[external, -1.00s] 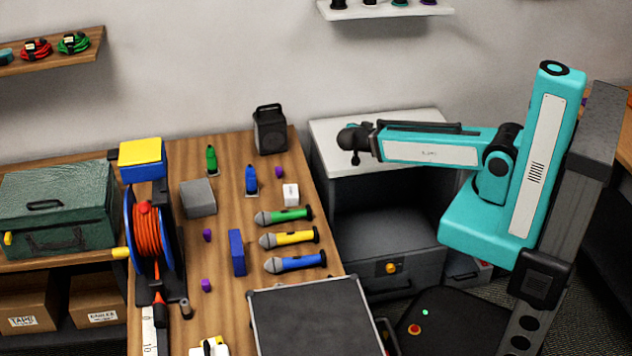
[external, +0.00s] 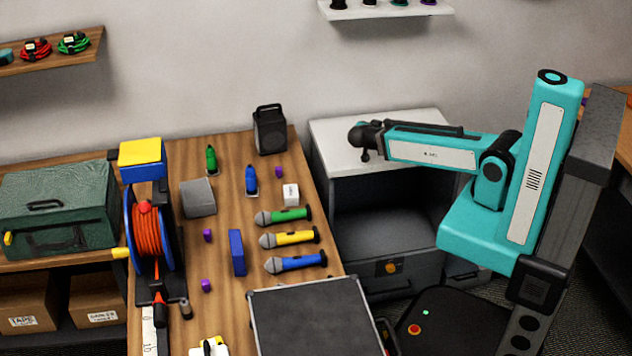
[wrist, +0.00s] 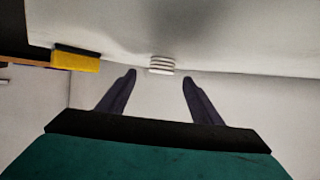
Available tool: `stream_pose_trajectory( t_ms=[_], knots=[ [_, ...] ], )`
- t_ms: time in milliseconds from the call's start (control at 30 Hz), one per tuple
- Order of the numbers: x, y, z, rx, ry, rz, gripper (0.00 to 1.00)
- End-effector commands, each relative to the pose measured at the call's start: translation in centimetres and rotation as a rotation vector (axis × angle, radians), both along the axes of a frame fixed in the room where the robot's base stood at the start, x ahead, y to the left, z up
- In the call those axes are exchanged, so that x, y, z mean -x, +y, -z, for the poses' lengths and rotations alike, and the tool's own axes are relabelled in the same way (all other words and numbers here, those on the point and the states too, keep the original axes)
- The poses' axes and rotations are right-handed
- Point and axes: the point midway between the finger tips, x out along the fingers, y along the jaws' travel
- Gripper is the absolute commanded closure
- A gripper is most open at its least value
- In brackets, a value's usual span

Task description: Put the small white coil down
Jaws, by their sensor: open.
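The small white coil (wrist: 161,65) shows in the wrist view as a short stack of pale rings, against a pale background. It is just beyond my fingertips, between their lines. My gripper (wrist: 159,79) is open, its two dark fingers apart with a clear gap and nothing between them. In the external view my gripper (external: 362,153) is over the left part of the white top (external: 418,125) of the grey cabinet. I cannot make out the coil in that view, and I cannot tell whether a fingertip touches it.
The wooden table (external: 220,268) to the left holds a black speaker (external: 270,132), several microphones and a cable reel (external: 146,237). A yellow block (wrist: 76,60) shows at the left of the wrist view. The white top right of my gripper looks clear.

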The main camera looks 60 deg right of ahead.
Motion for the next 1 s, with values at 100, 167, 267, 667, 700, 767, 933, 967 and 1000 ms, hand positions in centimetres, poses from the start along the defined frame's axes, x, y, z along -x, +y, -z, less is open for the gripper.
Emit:
stream_pose_trajectory(
  t_ms=[100, 167, 267, 667, 700, 767, 933, 967, 1000],
  knots=[
    [0.0, 0.0, 0.0, 0.000, 0.000, 0.000, 0.40],
    [0.0, -0.2, 0.0, 0.000, 0.000, 0.001, 0.40],
    [-0.1, -0.7, 0.1, 0.000, 0.001, 0.002, 0.40],
    [-0.3, -4.2, 1.4, 0.000, 0.002, 0.002, 0.40],
    [-0.3, -4.4, 1.6, 0.000, 0.001, 0.001, 0.40],
    [-0.3, -4.7, 1.7, -0.001, 0.000, 0.001, 0.40],
    [-0.3, -4.8, 1.9, -0.001, -0.001, 0.000, 0.40],
    [-0.3, -4.8, 1.9, -0.001, -0.001, 0.000, 0.40],
    [-0.3, -4.8, 1.9, -0.001, -0.001, 0.000, 0.40]
  ],
)
